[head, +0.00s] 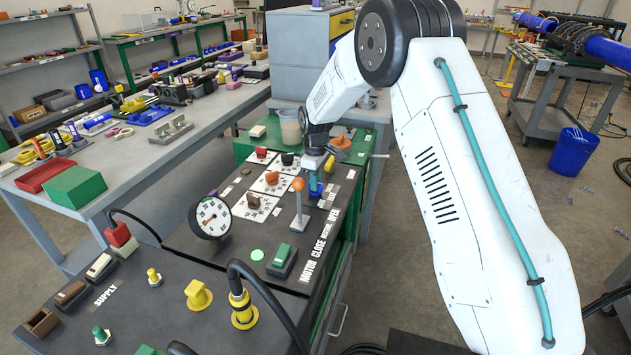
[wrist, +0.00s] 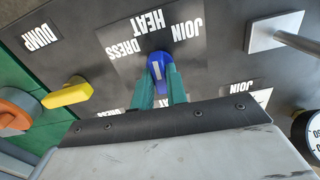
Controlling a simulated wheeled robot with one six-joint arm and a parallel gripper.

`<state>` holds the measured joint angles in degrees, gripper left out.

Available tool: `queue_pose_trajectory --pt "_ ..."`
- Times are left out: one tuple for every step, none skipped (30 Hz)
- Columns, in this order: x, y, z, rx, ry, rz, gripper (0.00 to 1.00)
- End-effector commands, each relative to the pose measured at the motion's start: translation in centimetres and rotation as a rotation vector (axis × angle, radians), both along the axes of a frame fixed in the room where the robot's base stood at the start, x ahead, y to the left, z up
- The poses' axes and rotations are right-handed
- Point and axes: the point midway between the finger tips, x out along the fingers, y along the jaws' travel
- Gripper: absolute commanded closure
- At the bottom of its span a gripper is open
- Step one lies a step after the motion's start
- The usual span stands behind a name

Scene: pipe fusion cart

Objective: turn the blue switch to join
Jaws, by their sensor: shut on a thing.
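I cannot tell which word the mark points at. My gripper (wrist: 161,88) has its two teal fingers shut on the switch from either side. In the head view the switch (head: 316,189) shows only partly, beneath my gripper (head: 318,176) on the dark panel.
A lever with an orange ball (head: 298,185) stands close beside my gripper. A round gauge (head: 210,217) is farther left. A yellow handle (wrist: 65,97) sits near the DUMP label (wrist: 36,38). Several other knobs and a green switch (head: 282,258) are on the panel.

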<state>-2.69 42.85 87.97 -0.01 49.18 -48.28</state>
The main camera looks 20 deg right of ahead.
Motion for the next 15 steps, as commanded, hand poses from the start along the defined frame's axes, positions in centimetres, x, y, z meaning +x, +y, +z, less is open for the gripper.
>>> queue_pose_trajectory --pt "-0.01 0.01 0.03 0.0 0.0 -0.021 1.0" --pt "-0.01 0.01 0.03 0.0 0.0 -0.038 1.0" --pt "-0.01 0.01 0.03 0.0 0.0 -0.061 1.0" --pt "-0.01 0.01 0.03 0.0 0.0 -0.082 1.0" --pt "-0.01 0.01 0.03 0.0 0.0 -0.103 1.0" --pt "-0.01 0.01 0.04 0.0 0.0 -0.134 1.0" --pt "-0.01 0.01 0.04 0.0 0.0 -0.158 1.0" --pt "-0.02 0.01 0.04 0.0 0.0 -0.184 1.0" --pt "-0.01 0.01 0.04 0.0 0.0 -0.219 1.0" --pt "-0.02 0.01 0.04 0.0 0.0 -0.246 1.0" --pt "-0.02 0.01 0.04 0.0 0.0 -0.274 1.0" --pt "-0.02 0.01 0.04 0.0 0.0 -0.311 1.0" --pt "-0.02 0.01 0.04 0.0 0.0 -0.339 1.0" --pt "-0.02 0.01 0.04 0.0 0.0 -0.367 1.0" --pt "-0.02 0.01 0.04 0.0 0.0 -0.402 1.0"
